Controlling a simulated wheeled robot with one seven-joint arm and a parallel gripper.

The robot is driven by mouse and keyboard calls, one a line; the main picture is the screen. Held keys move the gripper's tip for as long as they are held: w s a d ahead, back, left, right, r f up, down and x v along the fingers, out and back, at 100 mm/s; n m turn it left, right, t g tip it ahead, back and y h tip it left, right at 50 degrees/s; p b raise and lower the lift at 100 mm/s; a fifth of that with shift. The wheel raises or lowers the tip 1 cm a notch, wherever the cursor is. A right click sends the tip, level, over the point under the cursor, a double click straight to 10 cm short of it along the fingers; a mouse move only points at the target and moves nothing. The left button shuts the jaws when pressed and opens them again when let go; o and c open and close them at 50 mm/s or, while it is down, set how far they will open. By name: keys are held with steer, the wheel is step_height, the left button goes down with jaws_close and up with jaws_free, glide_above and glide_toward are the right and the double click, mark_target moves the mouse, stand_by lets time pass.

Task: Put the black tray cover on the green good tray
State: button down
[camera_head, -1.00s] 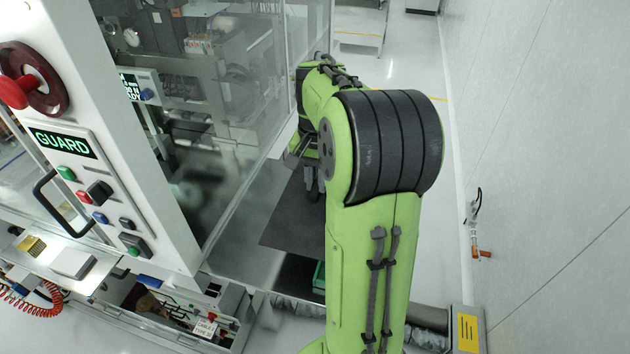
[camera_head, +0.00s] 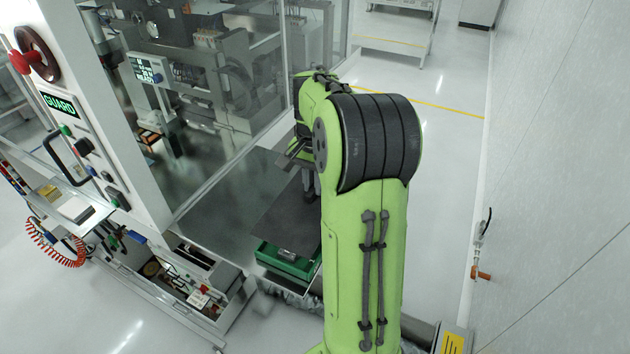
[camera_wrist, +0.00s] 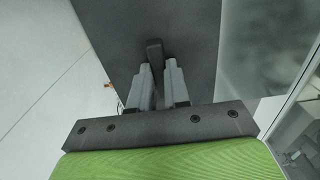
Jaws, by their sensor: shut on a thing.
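The black tray cover (camera_head: 275,213) is a flat dark plate, partly hidden by my arm in the head view. In the wrist view the cover (camera_wrist: 190,25) fills the top middle. My gripper (camera_wrist: 156,70) is shut on the cover's small dark handle (camera_wrist: 154,48). In the head view my gripper (camera_head: 308,181) shows only in part, left of my arm. The green tray (camera_head: 268,256) shows just past the cover's near edge, with something grey in it. Its right part is hidden by my arm, and I cannot tell the gap between cover and tray.
The machine with glass panels and a GUARD panel (camera_head: 60,106) stands at the left. A grey surface (camera_head: 215,207) lies between it and the cover. An open drawer-like box (camera_head: 195,275) is at the lower left. A wall (camera_head: 560,180) bounds the right, with clear floor before it.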

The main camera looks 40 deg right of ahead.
mark_target(314, 201)
steer(key=shift+f+b, duration=1.95)
steer(key=shift+f, duration=0.6)
steer(key=shift+f+b, duration=0.4)
steer(key=shift+f, duration=0.2)
steer(key=c, duration=1.3)
jaws_free()
steer(key=shift+r, duration=0.1)
steer(key=shift+r+p, duration=1.05)
steer(key=o, duration=0.6)
steer(key=shift+f, duration=0.1)
steer(key=shift+c, duration=0.2)
